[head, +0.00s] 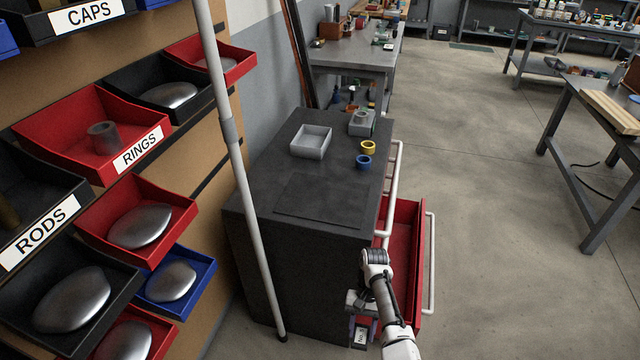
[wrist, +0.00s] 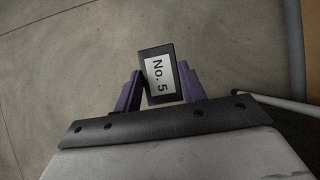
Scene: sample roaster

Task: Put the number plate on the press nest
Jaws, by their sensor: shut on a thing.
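My gripper (wrist: 159,80) is shut on the number plate (wrist: 158,66), a dark block with a white label reading "No. 5". The purple fingers hold it from both sides over the floor. In the head view the plate (head: 361,336) shows low beside the dark cabinet, in front of the open red drawer, with my arm partly over the gripper. A small grey block-like fixture (head: 361,128) stands at the back right of the cabinet top. It may be the press nest, but I cannot tell for certain.
The cabinet top (head: 262,180) also bears a grey tray (head: 311,151), a yellow ring (head: 368,147), a blue ring (head: 363,163) and a flat dark mat (head: 320,196). The red drawer (head: 412,215) stands open on the right. A pale pole (head: 233,140) and a bin rack stand left.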

